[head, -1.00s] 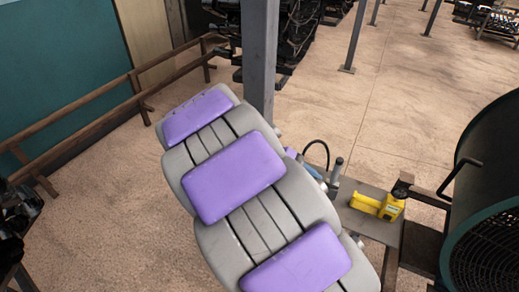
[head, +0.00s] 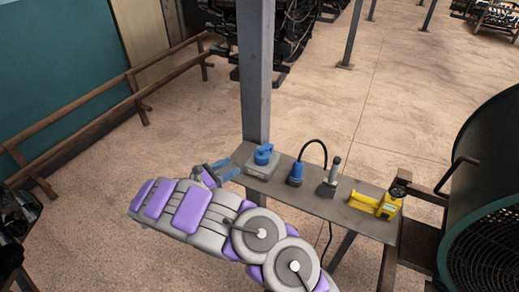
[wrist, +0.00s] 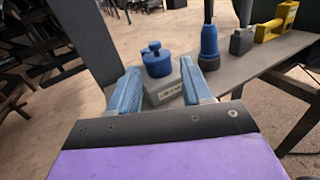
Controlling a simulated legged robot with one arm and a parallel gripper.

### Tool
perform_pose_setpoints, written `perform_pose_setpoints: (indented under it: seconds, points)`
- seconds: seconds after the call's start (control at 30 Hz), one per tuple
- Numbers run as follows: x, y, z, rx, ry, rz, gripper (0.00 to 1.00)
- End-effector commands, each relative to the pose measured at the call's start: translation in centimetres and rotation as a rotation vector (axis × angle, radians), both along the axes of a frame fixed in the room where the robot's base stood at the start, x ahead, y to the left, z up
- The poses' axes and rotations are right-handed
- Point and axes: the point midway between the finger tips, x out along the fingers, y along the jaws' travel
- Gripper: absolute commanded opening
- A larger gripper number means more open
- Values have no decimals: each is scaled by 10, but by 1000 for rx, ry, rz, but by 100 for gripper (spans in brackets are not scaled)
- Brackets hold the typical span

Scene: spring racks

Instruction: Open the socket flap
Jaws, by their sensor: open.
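The socket is a grey box (head: 262,168) with a round blue top, standing at the left end of a grey shelf. Its blue flap (head: 264,152) appears to lie down over the top. In the wrist view the blue flap (wrist: 152,48) and the box front (wrist: 165,93) show ahead between my fingers. My gripper (head: 227,169) has blue fingers, is open and empty, and is just left of the socket, apart from it. In the wrist view my gripper (wrist: 160,72) has one finger on each side of the picture of the socket.
On the grey shelf (head: 322,205), a blue plug (head: 296,175) with a black cable stands right of the socket. Then come a grey upright device (head: 330,181) and a yellow tool (head: 375,205). A grey post (head: 255,80) rises behind the socket. A large dark drum (head: 490,200) is at the right.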

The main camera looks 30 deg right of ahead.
Motion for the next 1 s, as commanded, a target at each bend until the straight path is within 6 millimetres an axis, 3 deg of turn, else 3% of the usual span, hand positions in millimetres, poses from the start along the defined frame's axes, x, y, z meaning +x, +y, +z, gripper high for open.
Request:
perform_pose_setpoints:
  seconds: [0.13, 0.27, 1.0]
  points:
    - [6, 14, -15, -9, 26, 39, 49]
    - [9, 12, -17, -14, 30, 45, 49]
    - [44, -120, -16, -14, 29, 43, 49]
